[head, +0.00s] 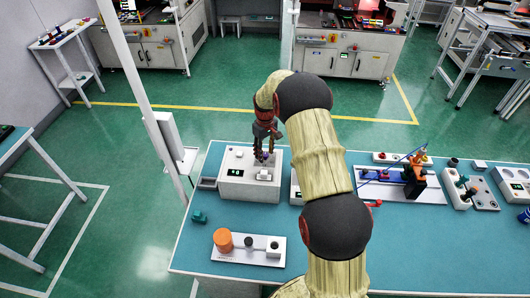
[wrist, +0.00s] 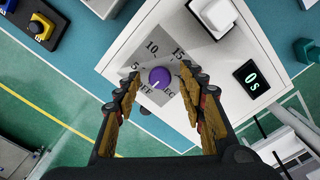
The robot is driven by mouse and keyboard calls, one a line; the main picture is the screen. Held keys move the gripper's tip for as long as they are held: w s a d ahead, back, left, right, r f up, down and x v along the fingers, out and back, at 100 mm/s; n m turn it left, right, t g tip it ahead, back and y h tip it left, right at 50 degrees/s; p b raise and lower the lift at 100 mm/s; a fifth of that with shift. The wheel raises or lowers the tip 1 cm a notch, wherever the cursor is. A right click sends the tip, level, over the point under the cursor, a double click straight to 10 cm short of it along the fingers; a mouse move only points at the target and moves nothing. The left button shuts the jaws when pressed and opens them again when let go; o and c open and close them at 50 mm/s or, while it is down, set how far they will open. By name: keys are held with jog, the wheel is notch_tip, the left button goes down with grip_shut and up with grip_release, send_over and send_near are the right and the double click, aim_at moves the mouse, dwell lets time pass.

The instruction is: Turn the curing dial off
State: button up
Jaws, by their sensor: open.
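The curing dial is a round purple knob (wrist: 160,77) on a grey plate (wrist: 178,30) marked OFF, 5, 10, 15 and SEC. A small pale mark on the knob's lower-left side appears to face the OFF label. The dial sits on a white box (wrist: 135,50), also seen in the head view (head: 245,192). The box's display (wrist: 252,79) reads 0 s. My gripper (wrist: 158,85) is open, with one finger on each side of the knob; contact cannot be told. In the head view my gripper (head: 264,155) points down over the box and mostly hides the dial.
A white switch or block (wrist: 214,15) stands on the box near the right finger. On the teal table (head: 320,265), a white tray with an orange cylinder (head: 223,241) lies in front. A blue and orange fixture (head: 413,175) stands to the right, and a pale post (head: 140,90) at left.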

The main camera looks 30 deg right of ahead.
aim_at(265, 154)
notch_tip(265, 154, up, 12)
dwell(0.6)
jog(key=shift+w, duration=0.1)
dwell(0.4)
jog(key=s+a+f+m, duration=0.1)
jog(key=s+f+m, duration=0.15)
jog(key=s, duration=0.25)
jog(key=s+a+r+t+b, duration=0.2)
jog(key=s+a+r, duration=0.2)
jog(key=s, duration=0.7)
jog(key=s+a+r+t+b, duration=0.1)
jog(key=s+a+r+b, duration=0.2)
jog(key=s+a+r, duration=0.2)
jog(key=s+a+r+t+b, duration=0.2)
jog(key=s+a, duration=0.7)
jog(key=s, duration=0.8)
notch_tip(265, 154, up, 3)
jog(key=shift+s+f+t+b, duration=0.15)
jog(key=shift+t+b, duration=0.15)
jog(key=shift+b, duration=0.45)
